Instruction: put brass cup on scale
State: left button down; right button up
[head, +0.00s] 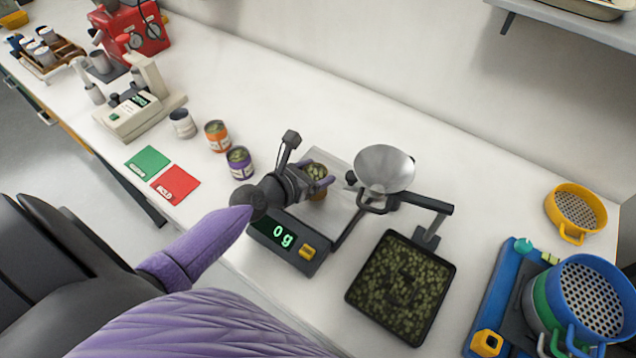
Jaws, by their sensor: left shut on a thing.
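The scale's display (281,234) reads 0 g, beside a yellow button. The gripper and wrist hide part of the plate and the cup's lower part. My right gripper is not in view.
A metal bowl (384,167) on a dark bracket stands just right of the scale. A black tray of green pellets (452,268) lies in front of it. Purple (240,163) and orange (217,136) labelled cans stand left.

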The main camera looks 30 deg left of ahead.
pick_arm(q)
notch_tip(320, 180, down, 2)
jog(key=shift+f+b, duration=0.15)
jog(key=shift+b, duration=0.3)
jog(key=shift+r+p, duration=0.3)
jog(key=shift+f, duration=0.25)
grip_release()
jog(key=shift+r, duration=0.1)
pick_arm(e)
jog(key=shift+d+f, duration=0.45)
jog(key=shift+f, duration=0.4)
